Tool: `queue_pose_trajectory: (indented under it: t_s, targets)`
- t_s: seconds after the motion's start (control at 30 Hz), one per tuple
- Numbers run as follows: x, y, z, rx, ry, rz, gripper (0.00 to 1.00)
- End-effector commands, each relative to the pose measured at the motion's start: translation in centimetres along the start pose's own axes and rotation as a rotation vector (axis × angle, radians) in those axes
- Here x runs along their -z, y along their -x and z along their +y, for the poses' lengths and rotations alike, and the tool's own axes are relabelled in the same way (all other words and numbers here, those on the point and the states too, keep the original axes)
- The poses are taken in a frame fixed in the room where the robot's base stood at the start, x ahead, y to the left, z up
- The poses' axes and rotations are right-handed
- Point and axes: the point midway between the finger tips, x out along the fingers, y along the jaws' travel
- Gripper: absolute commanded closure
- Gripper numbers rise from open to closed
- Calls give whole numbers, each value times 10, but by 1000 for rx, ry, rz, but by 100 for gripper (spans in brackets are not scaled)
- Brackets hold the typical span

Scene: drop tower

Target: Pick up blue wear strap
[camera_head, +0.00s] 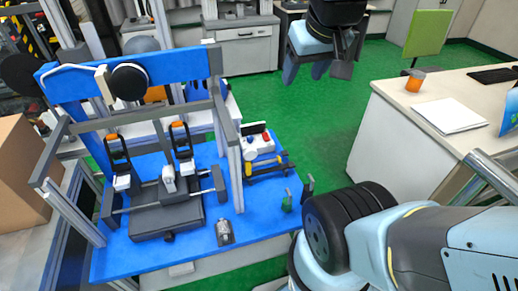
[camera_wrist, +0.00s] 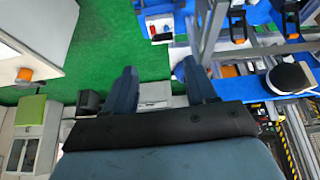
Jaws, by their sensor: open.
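I cannot make out a separate blue wear strap in either view. The blue things I see are the tower's bench top (camera_head: 262,222) and the blue crossbeam (camera_head: 180,68) at its back. My gripper (camera_head: 312,72) hangs in the air at the top of the head view, right of the tower and above the green floor. In the wrist view my gripper (camera_wrist: 159,68) has its two fingers apart with nothing between them. It is clear of the bench.
The drop tower's grey frame (camera_head: 229,130) rises from the bench. Two black-and-orange clamps (camera_head: 117,152) (camera_head: 181,138) stand inside it. A yellow-handled hammer (camera_head: 265,168) lies to the right. A white desk (camera_head: 395,100) with an orange cup (camera_head: 415,81) is at right. Green floor (camera_head: 300,130) lies between.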

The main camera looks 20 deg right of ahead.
Motion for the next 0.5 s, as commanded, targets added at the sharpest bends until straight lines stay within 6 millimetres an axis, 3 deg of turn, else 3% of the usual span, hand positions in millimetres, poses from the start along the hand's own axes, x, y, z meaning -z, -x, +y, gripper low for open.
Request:
queue_pose_trajectory:
  t_s: [0.1, 0.5]
  targets:
    - [16, -15, -14, -13, 73, -33, 44]
    - [74, -101, -8, -20, 463, -170, 44]
